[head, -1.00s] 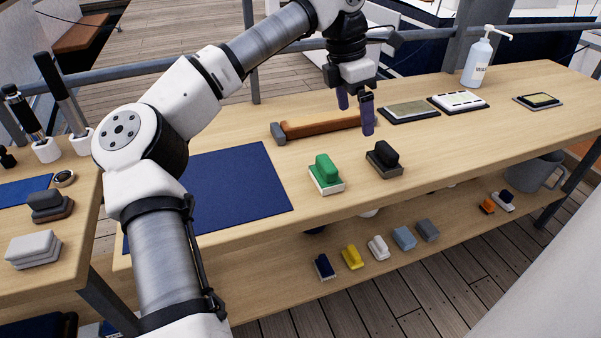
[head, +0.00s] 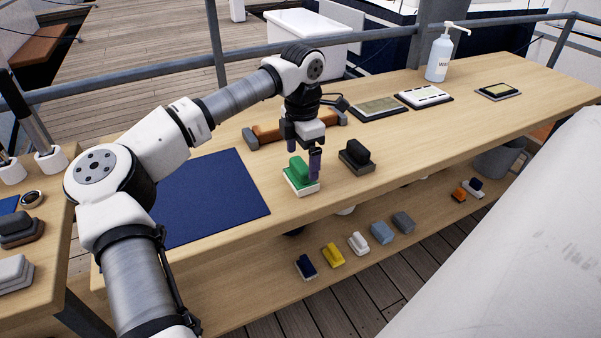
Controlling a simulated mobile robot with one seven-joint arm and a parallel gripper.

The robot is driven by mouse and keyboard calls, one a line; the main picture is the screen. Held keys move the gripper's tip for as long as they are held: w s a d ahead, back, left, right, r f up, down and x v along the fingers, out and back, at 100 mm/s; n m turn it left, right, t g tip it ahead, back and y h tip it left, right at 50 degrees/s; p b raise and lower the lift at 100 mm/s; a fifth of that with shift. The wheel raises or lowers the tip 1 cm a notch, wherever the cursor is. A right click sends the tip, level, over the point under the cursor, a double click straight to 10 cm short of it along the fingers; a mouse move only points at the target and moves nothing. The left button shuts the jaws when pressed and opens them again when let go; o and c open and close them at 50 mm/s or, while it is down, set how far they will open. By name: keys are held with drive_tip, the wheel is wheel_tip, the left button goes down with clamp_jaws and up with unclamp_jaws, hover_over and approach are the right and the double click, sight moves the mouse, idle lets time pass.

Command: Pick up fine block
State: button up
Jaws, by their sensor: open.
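My gripper (head: 303,161) points down at the green-handled block (head: 299,174) with a pale base, near the front edge of the long wooden table. A dark grey block (head: 356,156) sits to the right, clear of the gripper. No block carries a readable label, so I cannot tell by name which is the fine one.
A blue mat (head: 210,198) lies left of the green block. Behind the gripper is a long brown wooden tool (head: 268,135). Flat plates (head: 424,95) and a pump bottle (head: 439,55) stand farther right. The lower shelf holds several small blocks (head: 358,243).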

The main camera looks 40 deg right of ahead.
sight(302, 163)
drive_tip(key=shift+f, duration=1.45)
drive_tip(key=c, duration=1.1)
wheel_tip(302, 163, up, 20)
drive_tip(key=shift+r+b, duration=0.1)
drive_tip(key=shift+b, duration=0.25)
